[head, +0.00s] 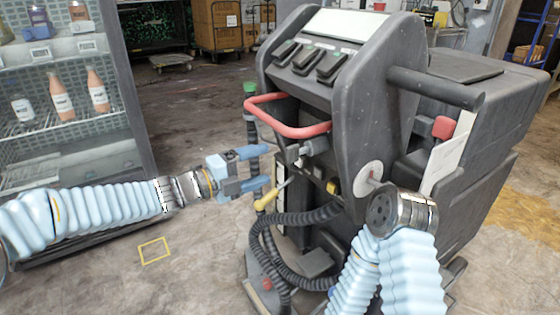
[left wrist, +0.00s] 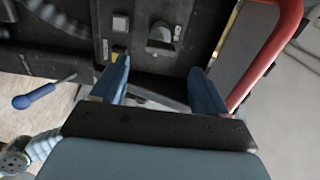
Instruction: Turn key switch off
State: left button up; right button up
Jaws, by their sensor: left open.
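The dark cleaning machine (head: 390,60) stands at centre right in the head view, with a red bar handle (head: 290,120) at its front. In the left wrist view, a dark panel (left wrist: 135,15) carries a grey raised knob (left wrist: 163,37), which looks like the key switch. My left gripper (head: 266,166) is open and empty, below the red handle and in front of the panel. In the left wrist view, its blue fingers (left wrist: 160,68) are apart, with the knob beyond the gap between them and not touched. My right arm comes up at lower right; its gripper does not show.
The red handle (left wrist: 268,55) runs close along the right in the left wrist view. A yellow-handled rod (head: 266,200) and black hoses (head: 300,218) are below the left gripper. A shelf (head: 75,130) with bottles stands at left. Floor between shelf and machine is clear.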

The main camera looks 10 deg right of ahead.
pick_arm(q)
jog(key=v, duration=0.4)
jog(key=shift+a, duration=0.15)
jog(key=w+a+f+n+t+y, duration=0.1)
jog(key=a+f+n+y, duration=0.1)
jog(key=f+n, duration=0.6)
jog(key=w+a+f+n+t+y, duration=0.1)
jog(key=a+f+n+t+y, duration=0.15)
jog(key=f+n, duration=0.45)
jog(key=s+a+f+n+g+y, duration=0.1)
jog(key=s+a+f+n+y, duration=0.15)
jog(key=f, duration=0.45)
jog(key=s+a+f+n+g+y, duration=0.1)
jog(key=f+n, duration=0.2)
jog(key=f, duration=0.3)
jog(key=s+a+f+n+y, duration=0.1)
jog(key=s+f+n, duration=0.15)
jog(key=f, duration=0.45)
jog(key=s+a+f+n+g+y, duration=0.2)
jog(key=s+f+n, duration=0.3)
jog(key=s, duration=0.5)
jog(key=s+a+f+n+g+y, duration=0.2)
jog(key=s+a+f+n+g, duration=0.2)
jog(key=s+f, duration=0.4)
jog(key=shift+s+a+f+n+g, duration=0.2)
jog(key=shift+s+f+n+g, duration=0.25)
jog(key=shift+s+n, duration=0.4)
